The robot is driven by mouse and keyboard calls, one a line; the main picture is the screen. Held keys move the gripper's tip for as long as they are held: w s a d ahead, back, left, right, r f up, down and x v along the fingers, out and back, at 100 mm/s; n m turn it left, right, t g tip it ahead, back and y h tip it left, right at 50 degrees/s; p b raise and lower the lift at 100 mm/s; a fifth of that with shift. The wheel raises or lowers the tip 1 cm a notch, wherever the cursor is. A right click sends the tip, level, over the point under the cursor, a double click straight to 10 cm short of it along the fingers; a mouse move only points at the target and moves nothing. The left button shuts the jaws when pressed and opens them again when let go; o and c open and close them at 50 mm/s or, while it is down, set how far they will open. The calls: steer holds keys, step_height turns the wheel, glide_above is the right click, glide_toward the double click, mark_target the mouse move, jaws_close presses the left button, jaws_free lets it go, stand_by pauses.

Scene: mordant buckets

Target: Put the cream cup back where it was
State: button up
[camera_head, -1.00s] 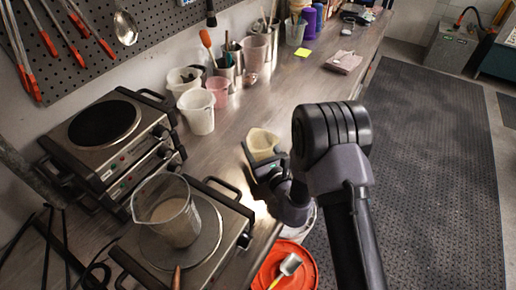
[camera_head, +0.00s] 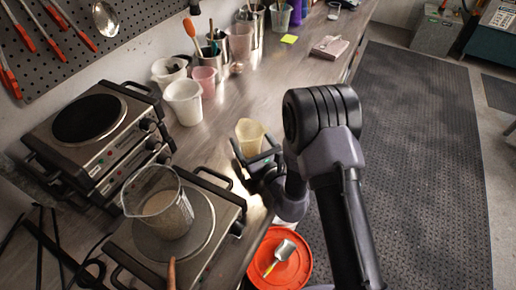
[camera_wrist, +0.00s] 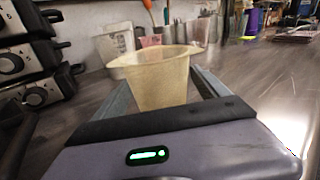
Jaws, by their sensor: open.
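The cream cup (camera_head: 250,133) is a small, pale yellow, tapered cup. It appears upright at the bench's right-hand side, beyond the hot plate. My gripper (camera_head: 258,150) is open, with its fingers on either side of the cup. In the wrist view the cup (camera_wrist: 160,82) sits between the two spread fingers, and its lower end is hidden by my gripper's body. I cannot tell whether either finger touches it. The bench (camera_head: 222,122) is grey and bare around the cup.
A hot plate (camera_head: 212,254) bears a glass beaker (camera_head: 160,205) of beige liquid. White (camera_head: 183,103) and pink (camera_head: 205,83) cups stand at the wall. A red bucket lid (camera_head: 292,268) with a scoop lies below the bench edge. The bench is clear toward a pink stack (camera_head: 332,47).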

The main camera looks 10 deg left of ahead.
mark_target(256, 147)
steer(key=v, duration=0.9)
steer(key=shift+s+d+b, duration=0.15)
steer(key=shift+s+b, duration=0.05)
steer(key=shift+b, duration=0.1)
steer(key=s+a+r+n+g+y, duration=0.3)
steer(key=a+r+n+y, duration=0.15)
steer(key=r, duration=0.55)
steer(key=s+a+r+n+g+y, duration=0.35)
steer(key=s+r+n+g, duration=0.55)
steer(key=s+n+g, duration=0.3)
steer(key=s+d+f+n+g+h, duration=0.2)
steer(key=s+d+n+h, duration=0.3)
steer(key=s+d+h, duration=0.4)
steer(key=w+d+r+n+t+h, duration=0.2)
steer(key=d+t+h, duration=0.5)
steer(key=d, duration=0.7)
steer(key=shift+w+r+t, duration=0.3)
steer(key=shift+r+t, duration=0.05)
steer(key=shift+t, duration=0.15)
